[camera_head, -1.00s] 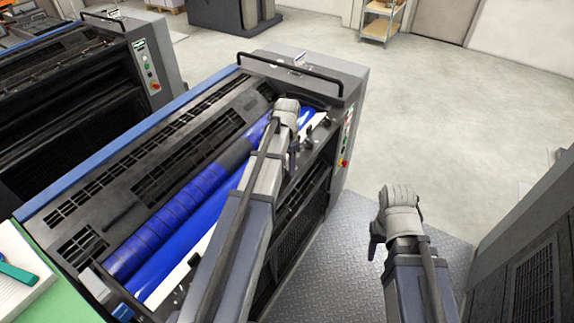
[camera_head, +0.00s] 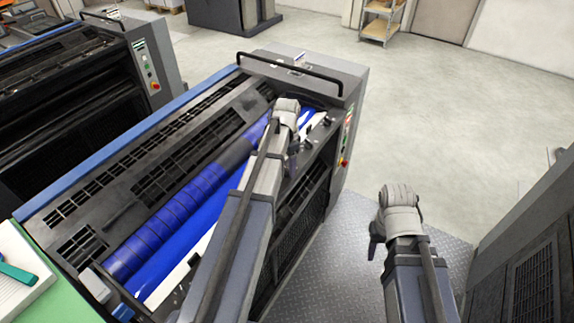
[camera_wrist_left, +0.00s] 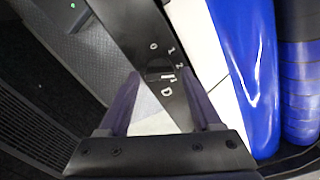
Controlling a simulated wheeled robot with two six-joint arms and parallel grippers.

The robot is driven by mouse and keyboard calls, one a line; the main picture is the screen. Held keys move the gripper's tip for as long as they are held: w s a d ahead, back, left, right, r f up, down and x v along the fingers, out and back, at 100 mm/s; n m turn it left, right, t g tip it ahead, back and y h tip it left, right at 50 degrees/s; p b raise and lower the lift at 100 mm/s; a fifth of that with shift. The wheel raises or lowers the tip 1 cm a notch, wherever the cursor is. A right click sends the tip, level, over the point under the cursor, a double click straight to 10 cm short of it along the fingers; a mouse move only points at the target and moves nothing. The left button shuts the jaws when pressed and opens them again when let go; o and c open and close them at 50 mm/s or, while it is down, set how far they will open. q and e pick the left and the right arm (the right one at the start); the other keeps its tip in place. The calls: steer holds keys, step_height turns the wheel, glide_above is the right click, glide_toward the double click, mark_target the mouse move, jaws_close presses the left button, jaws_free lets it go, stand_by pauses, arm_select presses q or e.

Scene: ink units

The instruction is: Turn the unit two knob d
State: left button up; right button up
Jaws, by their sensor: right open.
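In the left wrist view, a dark knob (camera_wrist_left: 157,72) sits on a dark strip (camera_wrist_left: 135,25) marked with 0, 1, 2 and a letter D. My left gripper (camera_wrist_left: 161,78) has its two dark fingers apart, one on each side of the knob; I cannot tell whether they touch it. In the head view my left gripper (camera_head: 291,162) is over the near right edge of the printing unit (camera_head: 170,175), and the arm hides the knob there. My right gripper (camera_head: 376,246) is open and empty, off to the right over the metal floor plate.
Blue rollers (camera_head: 190,205) run along the unit beside my left arm. A black handrail (camera_head: 290,72) and a button panel (camera_head: 346,140) are at its far end. Another machine (camera_head: 515,255) stands at the right. The floor plate (camera_head: 335,260) between them is free.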

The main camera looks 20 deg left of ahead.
mark_target(287, 168)
arm_select(q)
steer(key=shift+o, duration=0.5)
steer(key=shift+r, duration=0.1)
step_height(287, 168, up, 8)
steer(key=p, duration=0.8)
steer(key=shift+f, duration=0.2)
steer(key=s+d+f+n+b, duration=0.1)
steer(key=s+d+f+b, duration=0.2)
steer(key=s+d, duration=0.3)
steer(key=s+d+f+n+b, duration=0.1)
steer(key=s+d+f+b, duration=0.2)
steer(key=s+d, duration=0.3)
steer(key=s+d+f+y+b, duration=0.1)
steer(key=s+d+f+b, duration=0.2)
steer(key=s+d, duration=0.4)
steer(key=d, duration=0.4)
steer(key=shift+n, duration=0.4)
